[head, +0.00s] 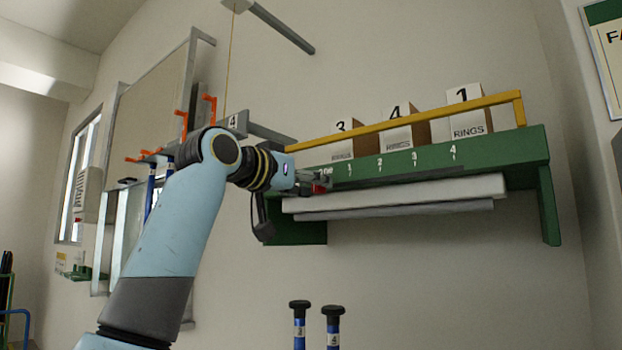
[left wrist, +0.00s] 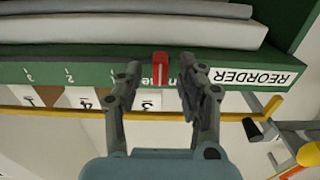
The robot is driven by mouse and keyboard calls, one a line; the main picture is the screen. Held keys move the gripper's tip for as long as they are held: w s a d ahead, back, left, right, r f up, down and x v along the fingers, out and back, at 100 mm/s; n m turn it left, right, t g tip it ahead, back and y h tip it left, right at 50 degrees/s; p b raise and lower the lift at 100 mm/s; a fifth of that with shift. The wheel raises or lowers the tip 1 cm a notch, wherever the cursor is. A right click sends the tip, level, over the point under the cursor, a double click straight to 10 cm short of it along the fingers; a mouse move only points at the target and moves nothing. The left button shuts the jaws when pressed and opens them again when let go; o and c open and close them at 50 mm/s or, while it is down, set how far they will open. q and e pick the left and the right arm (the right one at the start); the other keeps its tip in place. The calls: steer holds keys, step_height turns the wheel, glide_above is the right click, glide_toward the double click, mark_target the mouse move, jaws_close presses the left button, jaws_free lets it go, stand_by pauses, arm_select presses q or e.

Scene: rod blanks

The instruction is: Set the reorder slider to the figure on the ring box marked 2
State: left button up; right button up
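The red reorder slider (left wrist: 160,68) sits on the front edge of the green shelf (head: 545,143), at the worded mark before 1; it also shows in the head view (head: 321,187). The scale runs on through 1, 2, 3 and 4. My left gripper (left wrist: 161,72) is open, one finger on each side of the slider, with gaps visible; in the head view it is at the shelf's left part (head: 314,182). Ring boxes marked 3 (head: 342,150), 4 (head: 396,140) and 1 (head: 467,121) stand on the shelf. I see no ring box marked 2. My right gripper is out of view.
A yellow rail (head: 440,107) runs in front of the boxes. White and grey rolls (head: 420,192) lie under the shelf. Two blue rods with black caps (head: 333,325) stand below. A REORDER label (left wrist: 252,78) is beside the scale.

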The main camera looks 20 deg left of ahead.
arm_select(q)
steer(key=shift+c, duration=0.2)
jaws_close()
stand_by(0.4)
